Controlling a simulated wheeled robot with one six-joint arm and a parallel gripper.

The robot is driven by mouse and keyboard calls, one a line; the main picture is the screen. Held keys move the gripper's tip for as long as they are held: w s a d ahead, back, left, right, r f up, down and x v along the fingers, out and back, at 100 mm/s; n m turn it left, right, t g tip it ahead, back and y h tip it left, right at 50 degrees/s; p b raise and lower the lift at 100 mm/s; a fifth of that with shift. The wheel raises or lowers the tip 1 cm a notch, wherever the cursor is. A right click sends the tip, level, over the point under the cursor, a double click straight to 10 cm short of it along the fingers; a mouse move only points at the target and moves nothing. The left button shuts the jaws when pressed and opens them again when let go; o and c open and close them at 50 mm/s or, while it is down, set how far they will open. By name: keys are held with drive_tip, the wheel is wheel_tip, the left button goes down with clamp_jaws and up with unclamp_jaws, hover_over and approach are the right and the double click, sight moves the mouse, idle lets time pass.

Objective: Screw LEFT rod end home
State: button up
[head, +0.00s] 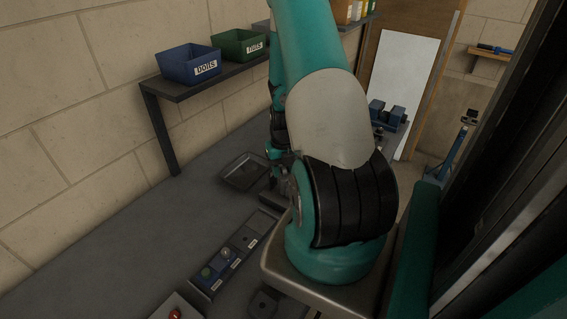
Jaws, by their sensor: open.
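I cannot make out the left rod end or its rod in the head view; my own arm covers the middle of the picture. My gripper (274,172) shows only in part, small and dark, behind my arm's big joint. It is open and points down beside a shallow dark tray (244,171) on the grey bench. I see nothing held between the fingers, but the fingertips are partly hidden.
A blue bolts bin (187,66) and a green nuts bin (237,45) stand on a dark shelf (166,91) along the wall. A dark labelled tray (249,238) with small parts lies on the grey bench (110,235). The bench's left side is clear.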

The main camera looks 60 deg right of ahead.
clamp_jaws()
drive_tip(key=n, duration=0.4)
drive_tip(key=shift+n, duration=0.6)
drive_tip(key=n, duration=0.3)
drive_tip(key=shift+n, duration=1.1)
drive_tip(key=shift+d, duration=0.1)
drive_tip(key=n, duration=0.2)
drive_tip(key=shift+n, duration=1.5)
